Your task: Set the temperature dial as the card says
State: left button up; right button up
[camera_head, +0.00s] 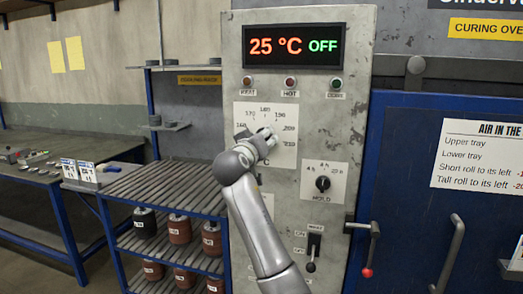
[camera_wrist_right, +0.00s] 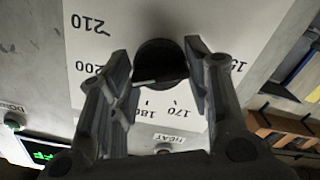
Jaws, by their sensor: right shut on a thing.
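The temperature dial's white scale plate (camera_head: 283,112) is on the grey control panel, with marks from about 160 to 210 showing. My right gripper (camera_head: 265,138) is at the dial and covers its knob in the head view. In the right wrist view, the fingers of my right gripper (camera_wrist_right: 155,90) are on either side of the dark round knob (camera_wrist_right: 158,58), closed on it. A short white line shows on the knob; the value it points to is unclear. A white card (camera_head: 480,155) headed "AIR IN THE" lists trays and rolls; its right side is cut off. My left gripper is out of view.
The display (camera_head: 294,46) reads 25 °C OFF. Below the dial are a HOLD knob (camera_head: 323,184) and a lever switch (camera_head: 311,262). A red-tipped handle (camera_head: 367,271) juts from the blue door edge.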

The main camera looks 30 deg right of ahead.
jog(key=shift+f+m+b, duration=0.15)
jog(key=shift+m+b, duration=0.4)
jog(key=shift+m, duration=0.15)
jog(key=o, duration=1)
jog(key=v, duration=1.2)
jog(key=shift+w, duration=0.1)
jog(key=shift+a, duration=0.1)
